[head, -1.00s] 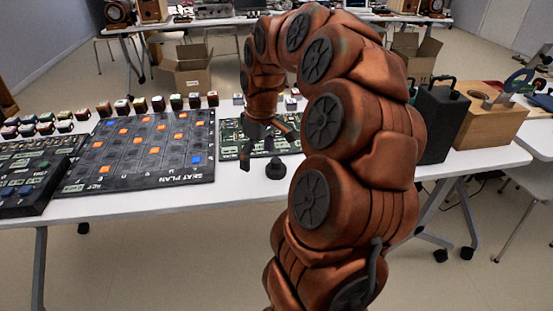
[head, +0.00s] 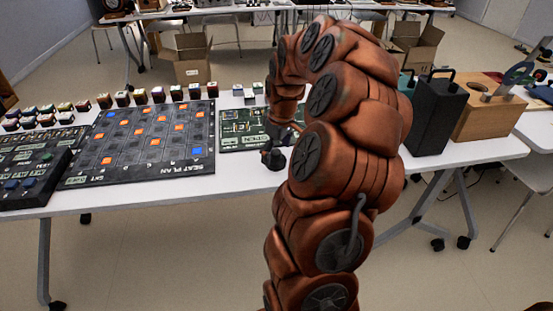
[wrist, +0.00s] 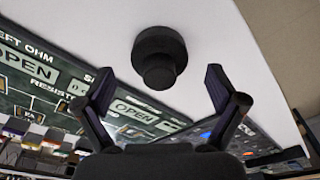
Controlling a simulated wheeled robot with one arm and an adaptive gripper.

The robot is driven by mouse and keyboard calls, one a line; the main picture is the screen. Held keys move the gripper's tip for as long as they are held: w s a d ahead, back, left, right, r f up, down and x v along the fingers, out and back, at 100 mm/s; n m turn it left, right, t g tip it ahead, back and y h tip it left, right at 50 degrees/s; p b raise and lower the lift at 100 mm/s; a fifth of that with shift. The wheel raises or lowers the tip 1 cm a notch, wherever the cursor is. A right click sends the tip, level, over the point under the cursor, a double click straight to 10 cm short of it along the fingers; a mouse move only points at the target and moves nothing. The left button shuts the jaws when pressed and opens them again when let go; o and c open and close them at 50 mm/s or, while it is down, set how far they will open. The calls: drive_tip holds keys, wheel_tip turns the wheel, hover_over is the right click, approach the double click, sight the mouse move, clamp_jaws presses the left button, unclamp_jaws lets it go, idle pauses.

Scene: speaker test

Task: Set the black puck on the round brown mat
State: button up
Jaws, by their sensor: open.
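The black puck (head: 276,163) stands on the white table near its front edge, partly hidden by my gripper in the head view. In the wrist view the puck (wrist: 158,48) shows a wide round base and a narrower knob. My gripper (wrist: 159,82) is open, with the puck's knob between and just beyond its fingertips. I cannot tell whether they touch. In the head view my gripper (head: 279,143) is small and dark, just above the puck. I see no round brown mat in either view; my arm hides part of the table.
A green circuit board (head: 238,128) lies behind the puck. A dark seat plan board (head: 140,142) and a control box (head: 35,170) lie to the left. A black speaker (head: 437,115) and a wooden box (head: 488,108) stand to the right. The table's front edge is close.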

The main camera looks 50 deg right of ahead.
drive_tip(key=shift+f, duration=0.55)
drive_tip(key=shift+c, duration=0.2)
drive_tip(key=c, duration=1.5)
drive_tip(key=shift+r, duration=0.15)
drive_tip(key=shift+c, duration=0.2)
